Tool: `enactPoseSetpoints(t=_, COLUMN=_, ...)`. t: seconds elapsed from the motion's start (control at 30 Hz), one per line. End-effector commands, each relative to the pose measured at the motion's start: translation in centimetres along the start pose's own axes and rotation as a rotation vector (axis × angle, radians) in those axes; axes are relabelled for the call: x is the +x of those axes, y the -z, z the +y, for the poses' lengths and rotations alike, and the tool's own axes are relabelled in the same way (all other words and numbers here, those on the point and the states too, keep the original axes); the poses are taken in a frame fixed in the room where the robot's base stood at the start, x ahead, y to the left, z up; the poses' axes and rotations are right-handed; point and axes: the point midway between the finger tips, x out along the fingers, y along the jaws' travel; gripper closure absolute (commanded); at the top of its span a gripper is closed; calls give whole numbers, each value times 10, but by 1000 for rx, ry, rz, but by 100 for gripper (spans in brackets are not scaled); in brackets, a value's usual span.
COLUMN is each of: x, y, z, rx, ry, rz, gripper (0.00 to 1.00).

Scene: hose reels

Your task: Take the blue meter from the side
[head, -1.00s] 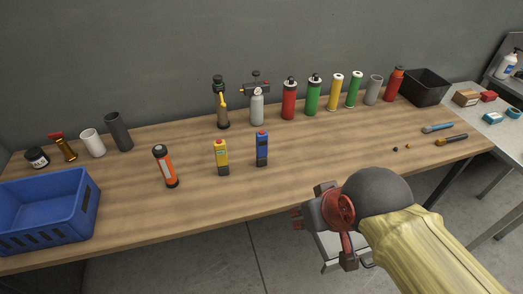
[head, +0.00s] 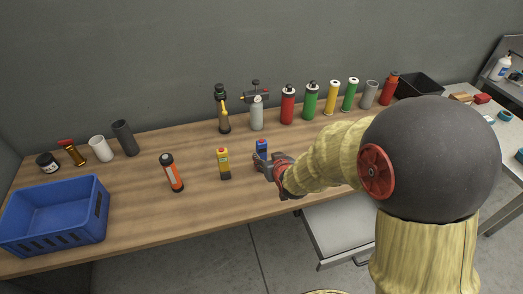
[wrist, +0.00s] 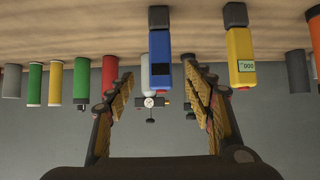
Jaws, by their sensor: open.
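The blue meter (head: 262,147) stands upright on the wooden table in the head view, its lower part hidden by my gripper (head: 268,168). In the wrist view, which looks upside down, the blue meter (wrist: 160,62) shows between the spread fingers of my gripper (wrist: 158,80), a little left of the middle. My gripper is open and empty, close in front of the meter. Whether it touches the meter I cannot tell. A similar yellow meter (head: 224,163) stands to the left of the blue one and shows outside the fingers in the wrist view (wrist: 241,55).
An orange flashlight (head: 172,174) and a blue crate (head: 55,235) stand farther left. A grey bottle with a gauge (head: 257,115), a red cylinder (head: 288,105) and other cylinders line the back. The table front between crate and gripper is mostly clear.

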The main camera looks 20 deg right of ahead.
Motion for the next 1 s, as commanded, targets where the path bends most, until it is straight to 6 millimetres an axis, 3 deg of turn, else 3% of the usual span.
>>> enactPoseSetpoints(t=0.13, x=32, y=-19, z=-1, rx=0, ry=4, rz=84, gripper=47)
enactPoseSetpoints(t=0.37, x=49, y=-38, z=-2, rx=2, ry=8, rz=183, gripper=47)
enactPoseSetpoints(t=0.77, x=80, y=-34, z=-2, rx=2, ry=9, rz=203, gripper=47)
enactPoseSetpoints(t=1.0, x=110, y=-31, z=0, rx=2, ry=9, rz=201, gripper=47)
